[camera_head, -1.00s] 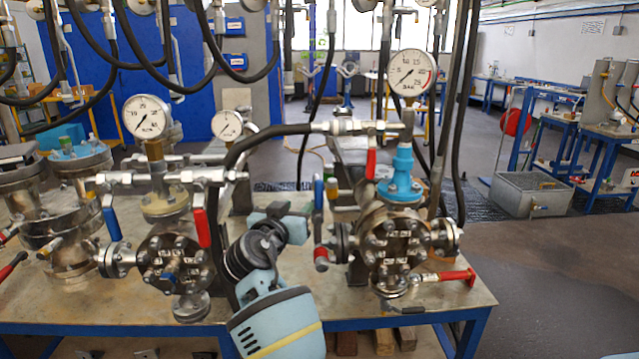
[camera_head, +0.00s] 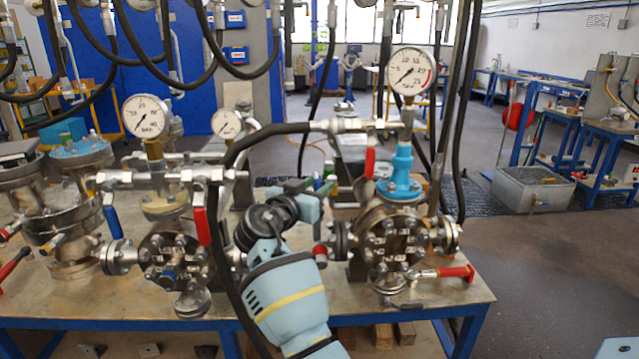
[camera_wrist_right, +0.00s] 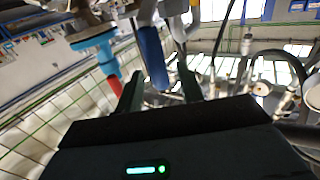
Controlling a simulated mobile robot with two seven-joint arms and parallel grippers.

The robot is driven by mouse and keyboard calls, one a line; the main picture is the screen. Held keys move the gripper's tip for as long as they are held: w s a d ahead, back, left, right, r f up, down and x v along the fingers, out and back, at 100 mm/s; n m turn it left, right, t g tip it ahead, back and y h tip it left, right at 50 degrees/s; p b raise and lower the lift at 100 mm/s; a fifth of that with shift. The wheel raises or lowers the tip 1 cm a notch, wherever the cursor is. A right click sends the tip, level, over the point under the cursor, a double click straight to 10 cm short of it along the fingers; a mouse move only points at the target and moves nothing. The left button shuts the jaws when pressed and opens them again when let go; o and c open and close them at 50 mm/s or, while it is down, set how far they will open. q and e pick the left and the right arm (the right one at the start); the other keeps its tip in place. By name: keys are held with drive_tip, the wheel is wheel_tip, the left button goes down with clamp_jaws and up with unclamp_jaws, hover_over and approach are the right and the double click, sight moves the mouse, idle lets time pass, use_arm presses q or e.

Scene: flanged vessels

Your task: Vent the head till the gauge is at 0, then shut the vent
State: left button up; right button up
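The right-hand vessel (camera_head: 393,245) stands on the bench with a blue neck (camera_head: 402,175) and a white dial gauge (camera_head: 411,72) on top. The gauge needle points down and left; its exact reading is too small to tell. A red lever (camera_head: 370,163) hangs from the pipe beside the neck. My right gripper (camera_head: 318,188) is left of this vessel. In the right wrist view, a blue handle (camera_wrist_right: 153,57) lies between the fingers of that gripper (camera_wrist_right: 160,75), which are apart with a gap to the right. In the head view the gripper hides this handle. My left gripper is out of view.
A second vessel (camera_head: 172,258) with blue and red levers and a gauge (camera_head: 145,116) stands at left. A black hose (camera_head: 260,135) arches close over my right arm. A red-handled valve (camera_head: 455,272) projects at the vessel's lower right.

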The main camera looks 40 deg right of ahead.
drive_tip(key=shift+w+d, duration=0.35)
drive_tip(key=shift+d, duration=0.3)
clamp_jaws()
